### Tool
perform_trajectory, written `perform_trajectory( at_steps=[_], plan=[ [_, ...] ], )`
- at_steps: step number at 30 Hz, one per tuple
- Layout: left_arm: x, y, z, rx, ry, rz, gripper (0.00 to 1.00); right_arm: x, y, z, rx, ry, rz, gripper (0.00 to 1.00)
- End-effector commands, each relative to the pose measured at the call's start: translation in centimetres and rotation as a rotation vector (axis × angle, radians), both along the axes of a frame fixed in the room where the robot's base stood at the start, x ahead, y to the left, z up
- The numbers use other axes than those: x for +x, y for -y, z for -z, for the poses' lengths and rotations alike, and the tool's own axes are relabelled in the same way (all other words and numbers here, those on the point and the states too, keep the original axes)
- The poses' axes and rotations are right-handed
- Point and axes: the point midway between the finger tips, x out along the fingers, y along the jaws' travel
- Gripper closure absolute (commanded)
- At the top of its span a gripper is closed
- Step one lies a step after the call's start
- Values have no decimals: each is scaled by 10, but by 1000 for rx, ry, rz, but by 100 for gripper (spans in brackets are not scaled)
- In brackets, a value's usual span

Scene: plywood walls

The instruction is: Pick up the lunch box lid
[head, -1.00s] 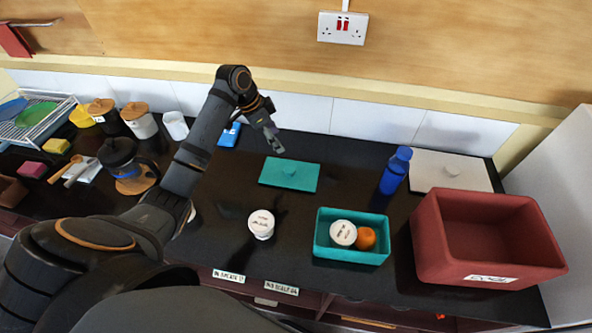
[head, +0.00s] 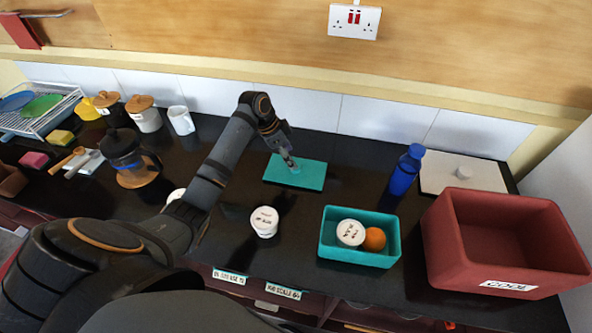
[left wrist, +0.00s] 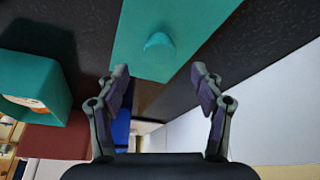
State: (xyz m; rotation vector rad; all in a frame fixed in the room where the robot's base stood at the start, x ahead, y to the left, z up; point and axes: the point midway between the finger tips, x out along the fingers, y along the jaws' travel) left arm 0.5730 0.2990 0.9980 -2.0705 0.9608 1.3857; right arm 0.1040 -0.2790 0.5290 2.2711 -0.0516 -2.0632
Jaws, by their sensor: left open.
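The teal lunch box lid (head: 310,175) lies flat on the black counter, left of the blue bottle. It has a small round knob on top, seen in the left wrist view on the lid (left wrist: 185,20). My left gripper (head: 292,167) is over the lid at its knob in the head view. In the left wrist view my left gripper (left wrist: 160,80) has its fingers spread, with the knob ahead of and between the fingertips, not clasped. The teal lunch box (head: 335,252) stands open in front, holding a white-lidded round container (head: 350,232) and an orange (head: 374,239). My right gripper is not seen.
A blue bottle (head: 406,171) stands right of the lid. A red crate (head: 440,255) and a white board with a knob (head: 490,177) are at the right. A white tub (head: 264,222) stands in front. A coffee press (head: 125,150) and canisters are at the left.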

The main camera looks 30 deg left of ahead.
Motion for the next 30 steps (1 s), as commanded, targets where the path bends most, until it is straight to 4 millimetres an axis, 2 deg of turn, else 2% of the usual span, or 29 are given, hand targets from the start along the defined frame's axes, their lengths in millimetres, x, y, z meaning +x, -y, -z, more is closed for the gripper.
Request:
perform_trajectory(
  at_steps=[5,9,13,20,23,30],
  plan=[
    [1,3,6,-2,-3,-1,33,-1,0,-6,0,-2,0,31],
    [6,10,28,-4,-6,0,33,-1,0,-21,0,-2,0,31],
    [11,14,46,-1,-2,0,33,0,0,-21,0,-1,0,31],
    [12,14,50,1,1,1,33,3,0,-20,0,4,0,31],
    [12,14,50,1,1,1,44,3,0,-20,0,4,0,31],
    [12,14,50,1,0,0,76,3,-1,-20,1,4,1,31]
  ],
)
